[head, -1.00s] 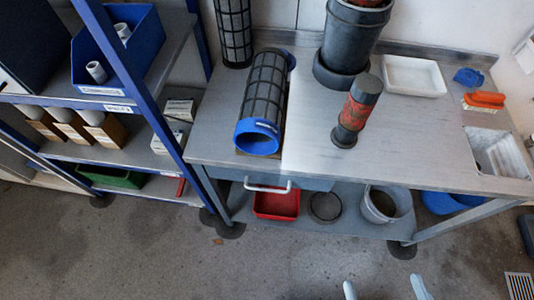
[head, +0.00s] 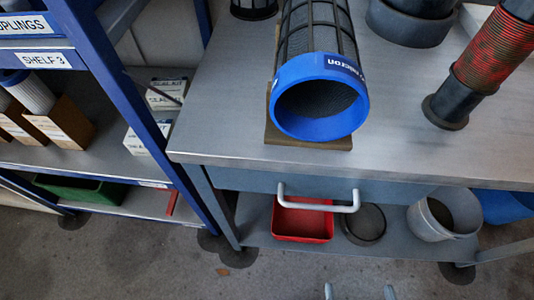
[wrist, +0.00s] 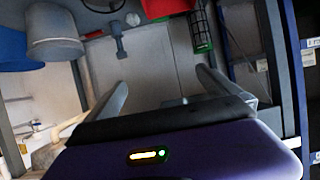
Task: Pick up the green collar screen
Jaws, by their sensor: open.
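The head view shows a dark mesh screen (head: 318,30) with a blue collar (head: 320,97), lying on a brown block on the bench with its open end toward me. No green collar shows in the head view. In the wrist view, a dark mesh cylinder (wrist: 199,24) with a green end (wrist: 203,47) shows at the top, right of centre; it is small and partly cut off. My gripper (wrist: 160,78) is open and empty, apart from it. Only its fingertips (head: 358,291) show at the bottom of the head view.
A blue shelf rack (head: 120,90) stands left of the bench (head: 225,120). A white drawer handle (head: 318,208) juts out. Below are a red bin (head: 300,222) and a grey bucket (head: 445,218). The front floor is clear.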

